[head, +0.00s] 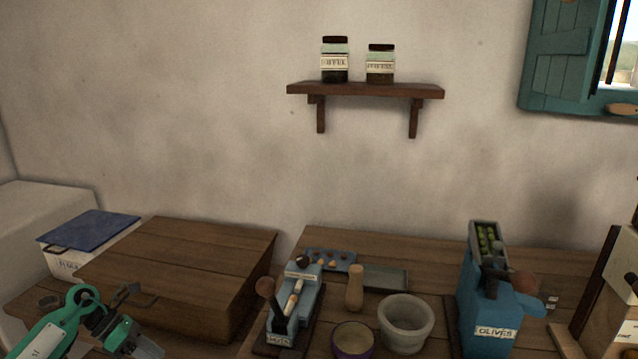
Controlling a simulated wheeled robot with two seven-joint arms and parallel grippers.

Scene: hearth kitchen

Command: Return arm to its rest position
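My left arm, green with dark joints, comes in at the lower left corner in the head view. It bends down in front of the wooden chest (190,255). My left gripper (146,348) is at the bottom edge, grey and partly cut off. I cannot make out its fingers or whether it holds anything. My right gripper is not in view.
On the right table are a blue-grey press (294,305), a pestle (354,288), a mortar (406,325), a purple bowl (352,341) and a blue olives machine (488,310). A shelf (365,90) holds two jars.

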